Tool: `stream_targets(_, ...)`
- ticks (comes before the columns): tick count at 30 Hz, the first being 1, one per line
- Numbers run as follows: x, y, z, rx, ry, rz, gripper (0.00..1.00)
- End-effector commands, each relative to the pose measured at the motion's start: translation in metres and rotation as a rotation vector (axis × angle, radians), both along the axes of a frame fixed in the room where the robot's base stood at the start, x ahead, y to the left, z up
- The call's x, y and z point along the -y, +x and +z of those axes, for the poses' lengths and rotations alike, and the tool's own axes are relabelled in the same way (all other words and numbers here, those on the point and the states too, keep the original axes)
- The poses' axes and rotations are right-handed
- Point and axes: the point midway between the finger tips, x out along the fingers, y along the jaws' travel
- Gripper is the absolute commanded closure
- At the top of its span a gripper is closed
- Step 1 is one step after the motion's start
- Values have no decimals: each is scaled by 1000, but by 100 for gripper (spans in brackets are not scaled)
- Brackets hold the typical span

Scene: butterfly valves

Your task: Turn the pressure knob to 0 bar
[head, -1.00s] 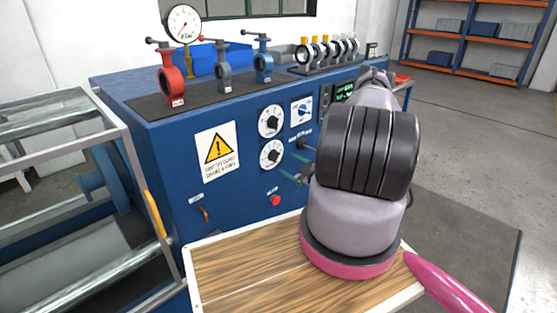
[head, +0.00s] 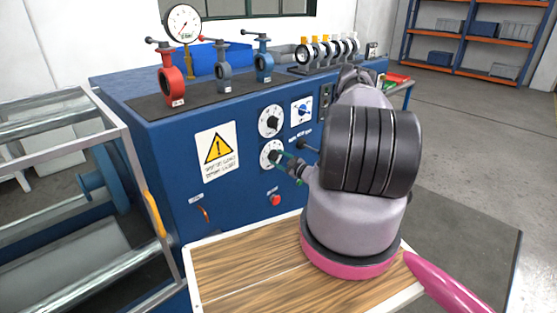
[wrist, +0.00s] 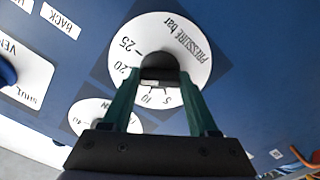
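The pressure knob is a dark knob (wrist: 160,68) at the middle of a white round dial (wrist: 198,48) marked "PRESSURE bar", with 5, 10, 20 and 25 readable in the wrist view. In the head view this is the lower white dial (head: 266,150) on the blue panel. My gripper (wrist: 160,78) has its green fingers apart, one on each side of the knob. Whether they touch it I cannot tell. In the head view my gripper (head: 281,160) is at the lower dial and covers part of it. The knob's pointer is not clear.
A second dial (head: 270,121) sits just above, with a blue switch (head: 301,111) on a white plate to its right. A red button (head: 275,200) is below. A wooden-topped table (head: 235,275) stands in front of the panel, with a metal frame at the left.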

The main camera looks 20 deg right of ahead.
Motion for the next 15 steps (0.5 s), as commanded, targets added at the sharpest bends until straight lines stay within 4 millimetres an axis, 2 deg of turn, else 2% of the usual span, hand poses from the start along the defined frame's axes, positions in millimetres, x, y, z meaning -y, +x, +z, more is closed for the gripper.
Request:
stream_targets(8,0,0,0,7,-20,1,96)
stream_targets(15,0,0,0,46,-125,1,96)
